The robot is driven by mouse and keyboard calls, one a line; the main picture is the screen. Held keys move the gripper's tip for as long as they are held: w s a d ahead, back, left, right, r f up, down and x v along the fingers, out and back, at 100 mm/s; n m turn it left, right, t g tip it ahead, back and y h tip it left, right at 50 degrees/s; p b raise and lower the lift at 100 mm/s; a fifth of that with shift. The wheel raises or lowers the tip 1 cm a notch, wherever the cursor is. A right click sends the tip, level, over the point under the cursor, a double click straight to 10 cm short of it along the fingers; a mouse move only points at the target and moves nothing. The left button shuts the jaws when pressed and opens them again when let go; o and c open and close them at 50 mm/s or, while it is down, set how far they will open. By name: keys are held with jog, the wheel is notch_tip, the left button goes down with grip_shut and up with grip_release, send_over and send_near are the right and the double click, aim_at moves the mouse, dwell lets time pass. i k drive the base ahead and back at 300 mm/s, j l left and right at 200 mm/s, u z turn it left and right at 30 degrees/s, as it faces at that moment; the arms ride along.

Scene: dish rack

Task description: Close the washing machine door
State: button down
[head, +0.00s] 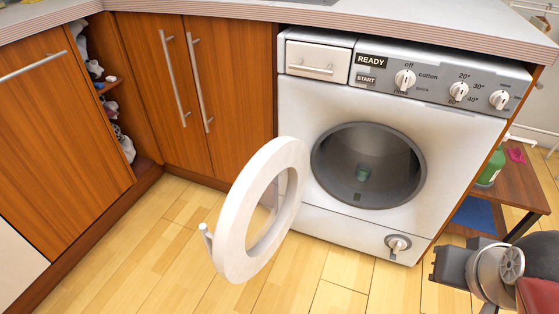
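The white washing machine (300,215) stands under the countertop. Its round door (236,232) is swung wide open to the left, hinged at the left of the drum opening. A handle (206,238) sticks out at the door's free left edge. The dark grey drum opening (335,150) is uncovered, with a small green thing (363,173) inside. Part of my arm shows at the lower right, apart from the machine and the door. My gripper's fingers cannot be made out there.
Wooden cabinets (160,90) stand left of the machine, with an open shelf niche between them. A low wooden shelf (520,185) with a green bottle (491,168) stands at the right. The wood floor (330,285) before the machine is clear.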

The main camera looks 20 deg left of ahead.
aim_at(228, 253)
jog(key=j+z, duration=0.1)
jog(key=j, duration=0.35)
jog(key=k+j+z, duration=0.1)
jog(key=j, duration=0.8)
jog(key=k+j+z, duration=0.15)
jog(key=j, duration=0.25)
jog(key=k+j+z, duration=0.1)
jog(key=j, duration=0.35)
jog(key=k+j+z, duration=0.1)
jog(key=j, duration=0.35)
jog(key=k+j+z, duration=0.1)
jog(key=k, duration=0.4)
jog(key=j, duration=0.1)
